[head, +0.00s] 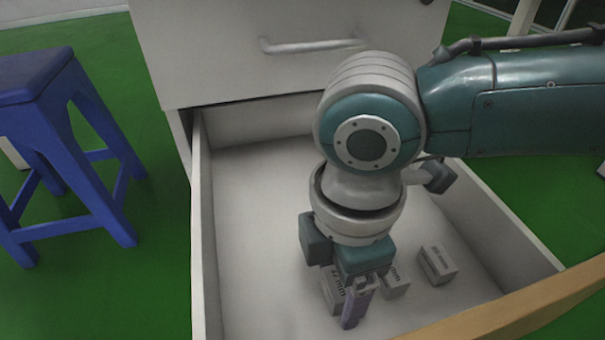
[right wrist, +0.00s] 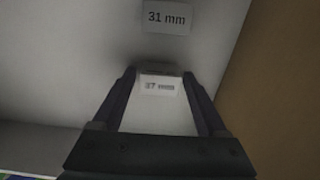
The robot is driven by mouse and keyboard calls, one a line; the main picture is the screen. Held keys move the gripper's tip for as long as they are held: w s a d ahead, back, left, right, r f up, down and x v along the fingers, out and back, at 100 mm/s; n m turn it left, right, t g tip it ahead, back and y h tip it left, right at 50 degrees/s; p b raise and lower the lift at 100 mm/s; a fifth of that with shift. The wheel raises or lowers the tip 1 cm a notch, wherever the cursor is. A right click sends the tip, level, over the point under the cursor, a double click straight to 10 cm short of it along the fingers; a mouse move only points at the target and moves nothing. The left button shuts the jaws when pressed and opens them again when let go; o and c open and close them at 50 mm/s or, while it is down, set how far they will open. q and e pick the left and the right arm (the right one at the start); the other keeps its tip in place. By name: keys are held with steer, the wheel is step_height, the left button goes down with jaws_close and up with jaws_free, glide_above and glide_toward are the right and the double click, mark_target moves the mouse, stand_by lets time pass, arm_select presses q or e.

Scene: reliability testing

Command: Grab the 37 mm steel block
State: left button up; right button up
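The 37 mm block (right wrist: 158,86) is a small pale block with a printed label, lying in the open drawer. In the right wrist view it sits between the two fingertips of my right gripper (right wrist: 158,76). The fingers stand on either side of it with what look like slim gaps, so the gripper looks open around it. In the head view my right gripper (head: 356,300) points down into the drawer and partly hides a labelled block (head: 332,290) beside it. My left gripper is not in view.
A 31 mm block (right wrist: 167,17) lies beyond the fingertips. Two more labelled blocks, one near the gripper (head: 397,285) and one farther right (head: 437,265), lie in the drawer. The drawer (head: 205,250) has raised walls and a wooden front (head: 500,315). A blue stool (head: 60,150) stands left.

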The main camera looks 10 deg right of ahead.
jaws_close()
stand_by(0.4)
